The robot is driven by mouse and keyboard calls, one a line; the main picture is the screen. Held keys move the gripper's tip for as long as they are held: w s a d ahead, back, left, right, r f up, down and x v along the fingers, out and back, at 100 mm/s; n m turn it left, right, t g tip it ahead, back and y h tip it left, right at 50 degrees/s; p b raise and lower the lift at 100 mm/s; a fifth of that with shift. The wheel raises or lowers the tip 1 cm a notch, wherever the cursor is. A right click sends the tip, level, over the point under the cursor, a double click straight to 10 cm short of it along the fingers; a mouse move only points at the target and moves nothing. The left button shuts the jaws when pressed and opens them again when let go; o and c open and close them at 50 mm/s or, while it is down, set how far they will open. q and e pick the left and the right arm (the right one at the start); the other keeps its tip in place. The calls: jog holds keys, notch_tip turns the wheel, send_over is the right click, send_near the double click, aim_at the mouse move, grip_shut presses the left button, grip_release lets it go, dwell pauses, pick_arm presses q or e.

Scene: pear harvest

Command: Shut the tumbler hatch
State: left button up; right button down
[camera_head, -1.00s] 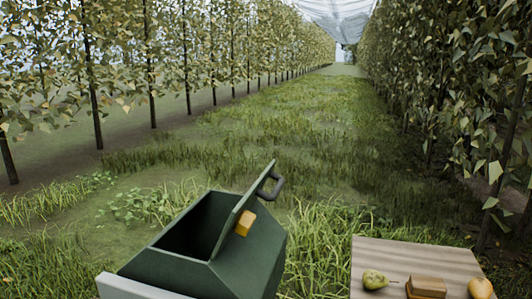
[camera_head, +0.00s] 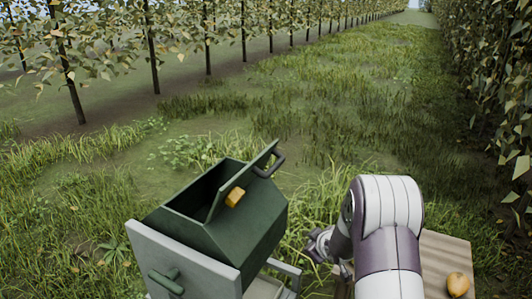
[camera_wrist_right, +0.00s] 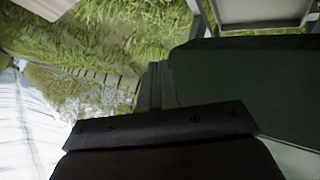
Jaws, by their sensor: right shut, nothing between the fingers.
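The dark green tumbler (camera_head: 250,238) stands on a grey frame at lower centre in the head view. Its hatch (camera_head: 243,180) is open and stands up tilted, showing the dark opening at its left. The hatch has a dark handle (camera_head: 270,165) at its upper end and an orange block (camera_head: 235,197) on its face. My right gripper (camera_head: 317,244) is to the right of the tumbler and below the handle, shut and empty. In the wrist view its fingers (camera_wrist_right: 157,86) show beside a dark green tumbler wall (camera_wrist_right: 245,85); contact cannot be told. My left gripper is not in view.
A wooden table (camera_head: 447,252) stands at the right with an orange fruit (camera_head: 458,284), partly behind my right arm. A light grey panel with a green crank (camera_head: 165,281) is at the tumbler's left. Grass lies open behind, between tree rows.

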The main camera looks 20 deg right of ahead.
aim_at(265, 154)
jog(key=w+d+r+n+t+y+p, duration=0.2)
jog(key=w+d+r+n+t+y, duration=0.15)
jog(key=w+r+n+t, duration=0.35)
jog(key=s+a+r+n+y+p, duration=0.1)
jog(key=s+a+r+n+y, duration=0.15)
jog(key=r+n+y, duration=0.35)
jog(key=s+a+r+n+y, duration=0.1)
jog(key=s+r+n+y, duration=0.25)
jog(key=n+y, duration=0.45)
jog(key=shift+n+t+h, duration=0.35)
jog(key=shift+n+t, duration=0.05)
jog(key=x, duration=1.4)
jog(key=shift+w+d+b, duration=0.1)
jog(key=shift+w+b, duration=0.3)
jog(key=shift+r, duration=0.15)
